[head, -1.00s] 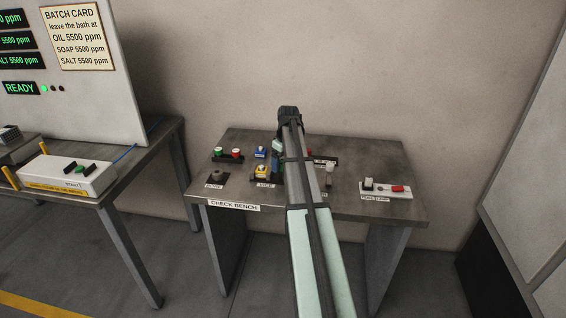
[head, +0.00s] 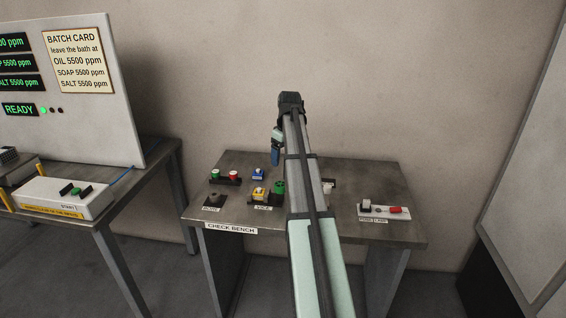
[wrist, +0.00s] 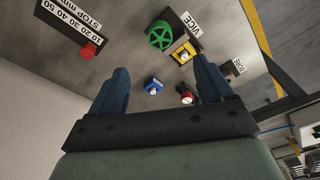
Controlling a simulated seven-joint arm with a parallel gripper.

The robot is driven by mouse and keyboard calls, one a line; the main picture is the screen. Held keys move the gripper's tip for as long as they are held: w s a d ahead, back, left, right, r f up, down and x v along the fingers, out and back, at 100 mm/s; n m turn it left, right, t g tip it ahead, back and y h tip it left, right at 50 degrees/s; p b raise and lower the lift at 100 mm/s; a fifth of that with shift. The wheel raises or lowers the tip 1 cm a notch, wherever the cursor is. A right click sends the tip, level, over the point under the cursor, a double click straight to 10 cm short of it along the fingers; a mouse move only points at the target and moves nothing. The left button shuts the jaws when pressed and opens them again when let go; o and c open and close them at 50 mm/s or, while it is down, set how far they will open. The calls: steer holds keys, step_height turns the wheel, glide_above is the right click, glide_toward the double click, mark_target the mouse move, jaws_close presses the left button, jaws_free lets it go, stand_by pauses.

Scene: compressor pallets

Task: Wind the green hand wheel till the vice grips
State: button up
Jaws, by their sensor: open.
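The green hand wheel (head: 279,187) stands on the bench beside the yellow vice (head: 259,194), just to its right in the head view. In the wrist view the spoked green wheel (wrist: 160,35) is next to the yellow vice (wrist: 183,53) and its VICE label. A pale piece shows at the vice; I cannot tell whether the jaws grip it. My gripper (head: 276,158) hangs above the bench, apart from the wheel. In the wrist view my gripper (wrist: 161,67) is open with nothing between its blue fingers, and the wheel lies beyond the fingertips.
My arm hides part of the bench's middle. A wall stands behind.

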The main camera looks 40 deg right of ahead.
mark_target(280, 185)
steer(key=s+a+f+m+t, duration=0.1)
steer(key=s+a, duration=0.2)
steer(key=s, duration=0.2)
steer(key=w+f+m, duration=0.1)
steer(key=w+f, duration=0.1)
steer(key=f, duration=0.2)
steer(key=w+d+f+m+t+h, duration=0.1)
steer(key=w+f+m, duration=0.1)
steer(key=f, duration=0.2)
steer(key=w+d+f+m, duration=0.1)
steer(key=w+f+m, duration=0.1)
steer(key=f, duration=0.2)
steer(key=shift+w+d+f+t+h, duration=0.1)
steer(key=shift+w+d+t+h, duration=0.05)
steer(key=shift+d+t+h, duration=0.2)
steer(key=shift+a, duration=0.1)
steer(key=c, duration=1.1)
steer(key=shift+a+m+h, duration=0.1)
steer(key=shift+m+h, duration=0.45)
steer(key=shift+m, duration=1.35)
steer(key=shift+c, duration=0.2)
